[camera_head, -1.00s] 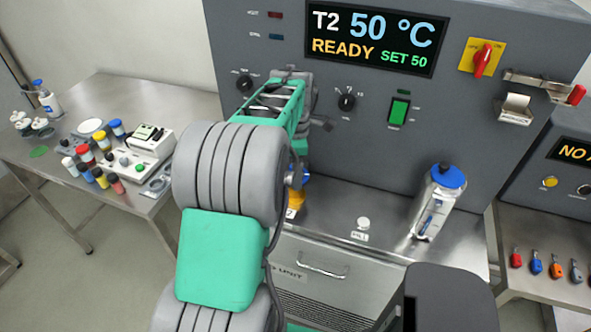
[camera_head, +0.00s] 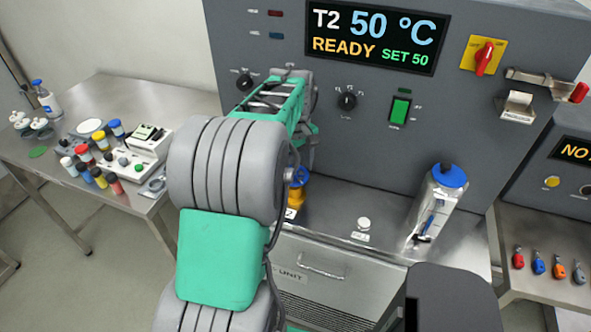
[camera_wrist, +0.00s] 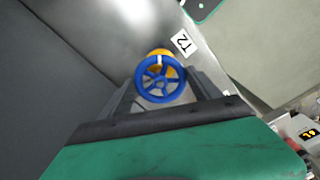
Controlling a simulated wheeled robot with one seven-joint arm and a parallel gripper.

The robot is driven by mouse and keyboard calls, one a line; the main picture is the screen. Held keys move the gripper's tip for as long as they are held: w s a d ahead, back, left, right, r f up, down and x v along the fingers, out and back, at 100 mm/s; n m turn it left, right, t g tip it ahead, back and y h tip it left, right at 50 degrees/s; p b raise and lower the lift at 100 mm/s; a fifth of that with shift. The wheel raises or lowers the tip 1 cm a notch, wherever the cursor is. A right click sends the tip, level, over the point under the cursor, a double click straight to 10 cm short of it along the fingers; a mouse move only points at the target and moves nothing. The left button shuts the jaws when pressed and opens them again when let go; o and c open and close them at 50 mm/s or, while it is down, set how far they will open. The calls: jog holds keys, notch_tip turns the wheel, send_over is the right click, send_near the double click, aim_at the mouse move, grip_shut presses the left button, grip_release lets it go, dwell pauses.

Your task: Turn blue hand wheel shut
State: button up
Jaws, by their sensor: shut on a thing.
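The blue hand wheel (camera_wrist: 160,79) sits on a yellow valve body (camera_wrist: 159,54) in the wrist view, with a white mark on its rim at the valve side. A label reading T2 (camera_wrist: 182,42) lies beside it. My gripper (camera_wrist: 165,88) has one finger on each side of the wheel and is shut on it. In the head view my arm hides the gripper; part of the blue wheel (camera_head: 301,175) and the yellow valve (camera_head: 295,197) show just right of the arm.
The grey panel with the T2 display (camera_head: 375,38) rises behind the valve. A side table (camera_head: 190,100) at the left holds several small jars. A white round button (camera_head: 363,223) is on the ledge.

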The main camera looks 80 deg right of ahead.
aim_at(295, 174)
jog(key=m, duration=0.4)
jog(key=shift+m, duration=0.3)
jog(key=m, duration=0.4)
jog(key=shift+m, duration=0.4)
jog(key=o, duration=1.4)
jog(key=shift+c, duration=0.2)
jog(key=shift+r, duration=0.1)
notch_tip(295, 174, up, 8)
jog(key=shift+f+b, duration=0.15)
jog(key=shift+b, duration=0.55)
